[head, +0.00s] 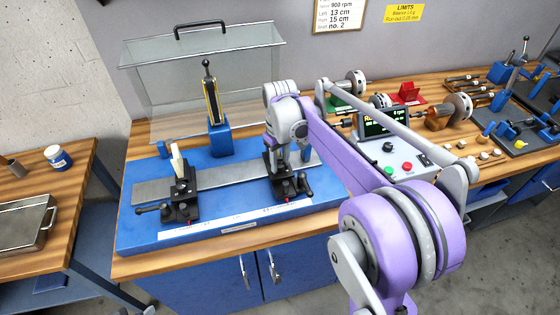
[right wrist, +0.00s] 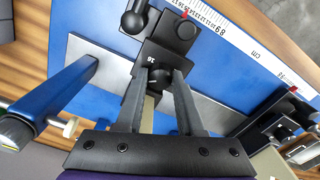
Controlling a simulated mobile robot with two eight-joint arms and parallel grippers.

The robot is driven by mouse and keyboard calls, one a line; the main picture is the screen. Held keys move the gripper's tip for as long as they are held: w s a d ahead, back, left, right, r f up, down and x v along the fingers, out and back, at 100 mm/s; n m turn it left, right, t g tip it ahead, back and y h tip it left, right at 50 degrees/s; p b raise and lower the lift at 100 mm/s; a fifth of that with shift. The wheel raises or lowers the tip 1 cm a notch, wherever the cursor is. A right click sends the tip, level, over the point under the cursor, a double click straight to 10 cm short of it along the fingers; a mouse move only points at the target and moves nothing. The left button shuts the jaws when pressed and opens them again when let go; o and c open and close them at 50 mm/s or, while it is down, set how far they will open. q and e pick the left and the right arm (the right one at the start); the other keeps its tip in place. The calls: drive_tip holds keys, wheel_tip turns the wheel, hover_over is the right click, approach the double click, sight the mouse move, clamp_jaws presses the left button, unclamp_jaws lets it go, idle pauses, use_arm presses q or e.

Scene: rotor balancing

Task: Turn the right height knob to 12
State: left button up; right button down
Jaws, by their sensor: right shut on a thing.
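The right stand (head: 283,188) is a black support on the blue bench's rail, mostly behind my right arm in the head view. In the right wrist view its black block (right wrist: 172,35) carries a small dark height knob (right wrist: 160,76) with a light mark. My right gripper (right wrist: 160,84) is shut on the knob, a finger on each side. My left gripper is not in view.
The left stand (head: 180,195) stands farther left on the rail; a white scale strip (head: 235,222) runs along the front. A blue post with a lever (head: 212,110) stands behind, before a clear guard (head: 150,90). A control box (head: 400,155) with buttons sits at right.

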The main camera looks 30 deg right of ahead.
drive_tip(key=m, duration=0.5)
drive_tip(key=shift+m, duration=0.4)
drive_tip(key=m, duration=0.5)
drive_tip(key=shift+m+b, duration=0.4)
drive_tip(key=shift+m, duration=0.3)
drive_tip(key=c, duration=0.5)
unclamp_jaws()
